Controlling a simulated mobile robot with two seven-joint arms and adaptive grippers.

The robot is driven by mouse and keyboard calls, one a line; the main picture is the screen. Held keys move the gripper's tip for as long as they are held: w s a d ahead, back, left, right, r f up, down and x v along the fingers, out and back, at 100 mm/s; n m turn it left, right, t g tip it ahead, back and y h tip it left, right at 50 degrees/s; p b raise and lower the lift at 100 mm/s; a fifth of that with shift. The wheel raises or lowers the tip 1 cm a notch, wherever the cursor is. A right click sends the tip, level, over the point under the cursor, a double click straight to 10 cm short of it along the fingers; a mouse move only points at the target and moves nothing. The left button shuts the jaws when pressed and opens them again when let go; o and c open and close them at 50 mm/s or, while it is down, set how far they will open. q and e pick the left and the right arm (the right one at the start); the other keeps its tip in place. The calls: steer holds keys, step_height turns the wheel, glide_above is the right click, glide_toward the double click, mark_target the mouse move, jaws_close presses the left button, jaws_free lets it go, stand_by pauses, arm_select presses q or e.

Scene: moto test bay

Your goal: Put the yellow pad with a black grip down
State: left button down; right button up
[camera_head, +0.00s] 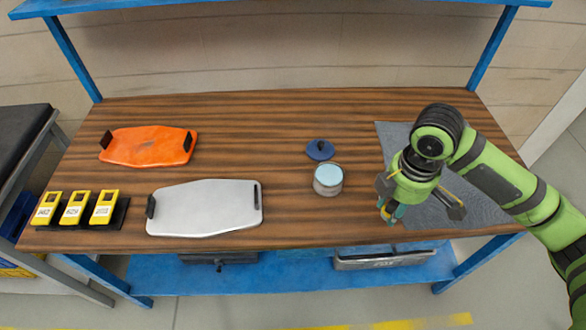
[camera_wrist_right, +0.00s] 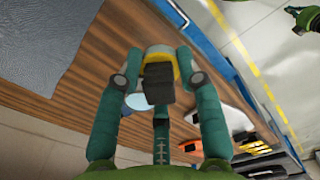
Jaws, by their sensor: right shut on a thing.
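My right gripper (camera_head: 394,210) points down over the front right of the wooden table, by the left edge of the grey mat. In the right wrist view its teal fingers are shut on the yellow pad (camera_wrist_right: 160,56), with the black grip (camera_wrist_right: 158,84) between the fingertips. In the head view the pad is largely hidden by the gripper. I cannot tell whether it touches the table. A small green and dark part at the top right of the wrist view looks like my left gripper (camera_wrist_right: 301,16); its jaw state is unclear.
A tin with a pale blue top (camera_head: 328,180) and a dark blue knobbed lid (camera_head: 320,150) stand left of my right gripper. The grey mat (camera_head: 460,206) is beneath my arm. An orange plate (camera_head: 148,146), a silver plate (camera_head: 205,207) and yellow devices (camera_head: 75,208) are further left.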

steer(key=f+n, duration=0.1)
steer(key=d+f+n, duration=0.1)
steer(key=n, duration=0.1)
steer(key=shift+d+f, duration=0.1)
steer(key=shift+d, duration=0.05)
steer(key=shift+f+n, duration=0.15)
steer(key=shift+n, duration=0.25)
steer(key=p, duration=0.1)
glide_above(345, 213)
step_height(345, 213, down, 7)
steer(key=shift+r, duration=0.15)
step_height(345, 213, down, 4)
steer(key=shift+r+p, duration=0.2)
steer(key=shift+p, duration=0.4)
steer(key=shift+w+f, duration=0.1)
steer(key=shift+f, duration=0.15)
steer(key=shift+f, duration=0.2)
steer(key=o, duration=1.1)
